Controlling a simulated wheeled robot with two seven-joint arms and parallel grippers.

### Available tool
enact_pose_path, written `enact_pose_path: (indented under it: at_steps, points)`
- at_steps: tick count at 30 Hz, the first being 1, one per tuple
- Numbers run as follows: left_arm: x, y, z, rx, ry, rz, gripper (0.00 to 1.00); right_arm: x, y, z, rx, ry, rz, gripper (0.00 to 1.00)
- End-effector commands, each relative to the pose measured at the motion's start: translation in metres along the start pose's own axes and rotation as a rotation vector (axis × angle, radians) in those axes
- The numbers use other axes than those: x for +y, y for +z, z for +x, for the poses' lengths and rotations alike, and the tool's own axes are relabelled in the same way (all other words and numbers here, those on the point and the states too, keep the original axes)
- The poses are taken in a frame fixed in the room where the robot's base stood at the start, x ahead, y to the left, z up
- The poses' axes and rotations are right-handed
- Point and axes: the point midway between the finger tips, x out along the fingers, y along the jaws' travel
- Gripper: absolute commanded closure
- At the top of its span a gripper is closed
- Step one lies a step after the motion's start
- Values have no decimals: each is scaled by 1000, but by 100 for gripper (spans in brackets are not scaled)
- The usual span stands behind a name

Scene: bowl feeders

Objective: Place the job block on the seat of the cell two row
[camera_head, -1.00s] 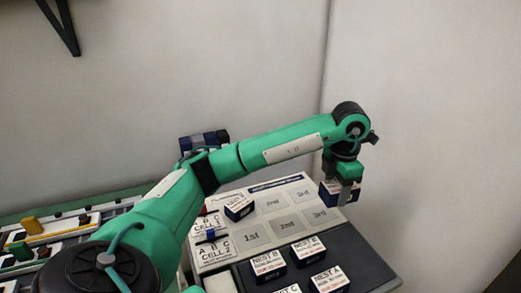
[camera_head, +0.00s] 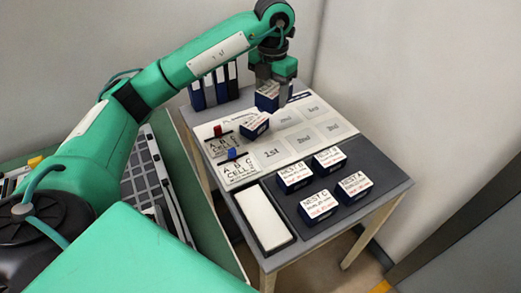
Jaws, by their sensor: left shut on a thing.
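My left gripper (camera_head: 272,88) points down and is shut on a dark blue block with a white top (camera_head: 266,100). It holds this block near the back edge of the white seat board (camera_head: 250,172), behind the upper row. The cell two row has a 1st seat (camera_head: 272,154), a 2nd seat (camera_head: 303,141) and a 3rd seat (camera_head: 332,128), all bare. Its label card (camera_head: 238,170) is at the left with a blue marker (camera_head: 232,153). Another labelled block (camera_head: 254,124) sits at the left of the upper row. My right gripper is not in view.
Several blue nest blocks, among them NEST C (camera_head: 318,205) and NEST A (camera_head: 353,186), stand on the dark mat (camera_head: 385,180) at the front right. A white-filled tray (camera_head: 264,218) lies at the front left. Blue binders (camera_head: 212,92) stand behind the board.

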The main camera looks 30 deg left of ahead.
Motion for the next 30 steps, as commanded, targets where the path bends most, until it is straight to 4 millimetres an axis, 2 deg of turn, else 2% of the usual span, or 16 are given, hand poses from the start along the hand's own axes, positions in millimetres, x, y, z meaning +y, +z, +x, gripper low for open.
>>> enact_pose_path:
  at_steps: [6, 15, 18, 26, 30]
  points:
    - [0, -2, 49, 7, 0, -3, 74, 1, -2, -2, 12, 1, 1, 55]
    - [0, -2, 126, 5, 0, -2, 74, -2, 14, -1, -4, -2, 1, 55]
    - [0, -1, 141, 3, 0, -1, 74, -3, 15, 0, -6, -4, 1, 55]
    - [0, -1, 162, 3, 0, -2, 74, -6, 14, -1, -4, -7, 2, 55]
    - [0, -1, 184, 4, -1, -1, 74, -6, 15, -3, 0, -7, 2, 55]
